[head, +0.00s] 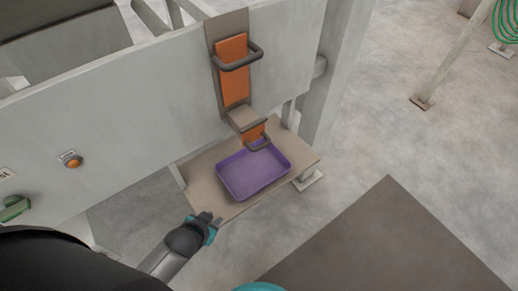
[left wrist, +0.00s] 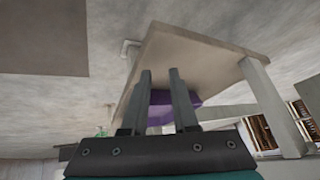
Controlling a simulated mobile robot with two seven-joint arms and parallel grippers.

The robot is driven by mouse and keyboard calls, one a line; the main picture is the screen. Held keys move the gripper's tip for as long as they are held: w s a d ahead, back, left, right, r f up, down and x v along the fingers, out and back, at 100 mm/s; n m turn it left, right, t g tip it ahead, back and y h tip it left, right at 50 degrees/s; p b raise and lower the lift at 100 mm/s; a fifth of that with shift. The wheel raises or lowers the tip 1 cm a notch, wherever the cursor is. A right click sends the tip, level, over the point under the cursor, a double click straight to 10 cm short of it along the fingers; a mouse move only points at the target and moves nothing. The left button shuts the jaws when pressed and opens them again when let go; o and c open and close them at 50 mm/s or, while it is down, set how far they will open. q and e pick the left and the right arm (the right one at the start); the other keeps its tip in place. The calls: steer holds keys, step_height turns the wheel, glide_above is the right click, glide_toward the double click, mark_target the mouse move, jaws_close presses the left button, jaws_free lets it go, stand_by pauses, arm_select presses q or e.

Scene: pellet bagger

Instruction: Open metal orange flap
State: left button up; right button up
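A tall orange metal panel (head: 235,86) is set upright in a brown-grey frame on the machine's pale wall, with a dark bar handle (head: 239,62) across it. Below it a small spout (head: 242,118) sticks out, with a smaller orange flap (head: 253,134) and a dark loop handle (head: 259,147) under it. The small flap hangs just above the back of a purple tray. My left gripper (head: 208,217) is at the shelf's near edge, in front of the tray and away from both handles. In the left wrist view its two fingers (left wrist: 160,72) stand apart with nothing between them.
The empty purple tray (head: 238,193) sits on a tan shelf (head: 192,173); the shelf also shows in the left wrist view (left wrist: 205,48). A dark mat (head: 385,240) lies on the floor at right. An orange button (head: 73,162) is on the wall at left.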

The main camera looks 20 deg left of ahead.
arm_select(q)
steer(key=w+r+t, duration=0.1)
steer(key=w+a+t, duration=0.1)
steer(key=w+a+r+t+b, duration=0.1)
steer(key=w, duration=0.1)
steer(key=shift+a+r+m+h, duration=0.1)
steer(key=shift+r+m+h, duration=0.2)
steer(key=shift+r+m, duration=0.1)
step_height(320, 180, up, 4)
steer(key=w+m+t+h+b, duration=0.1)
steer(key=w+m+t+h, duration=0.1)
steer(key=w+t, duration=0.1)
steer(key=m+t+h+b, duration=0.1)
steer(key=m+h+b, duration=0.1)
steer(key=m+h, duration=0.5)
glide_toward(260, 146)
steer(key=w+d, duration=0.2)
steer(key=w+d+f+n+h+b, duration=0.1)
steer(key=w, duration=0.2)
steer(key=w+d+n, duration=0.1)
steer(key=w+d, duration=0.1)
steer(key=w, duration=0.1)
steer(key=shift+d+f+h+b, duration=0.3)
steer(key=shift+b, duration=0.05)
steer(key=shift+w, duration=0.1)
arm_select(e)
step_height(260, 146, down, 6)
steer(key=w+d, duration=0.1)
steer(key=d, duration=0.1)
steer(key=shift+w+d, duration=0.2)
